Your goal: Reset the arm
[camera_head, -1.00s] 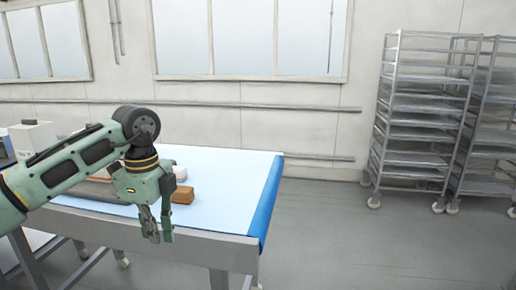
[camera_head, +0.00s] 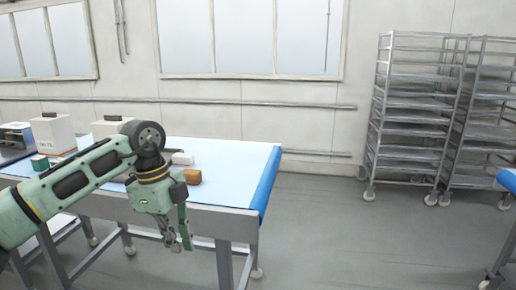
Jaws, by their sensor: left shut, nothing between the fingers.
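My left arm comes in from the left, and its gripper (camera_head: 182,243) hangs pointing down in front of the near edge of a light-blue table (camera_head: 235,165). The gripper is shut and its fingers hold nothing. It is apart from the things on the table. My right gripper is not in view.
On the table are a brown block (camera_head: 193,177), a white block (camera_head: 182,158), a small green box (camera_head: 40,162) and white boxes (camera_head: 54,133). Wheeled metal racks (camera_head: 415,115) stand at the right by the wall. Another blue-topped surface (camera_head: 508,180) shows at the right edge. The grey floor between is clear.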

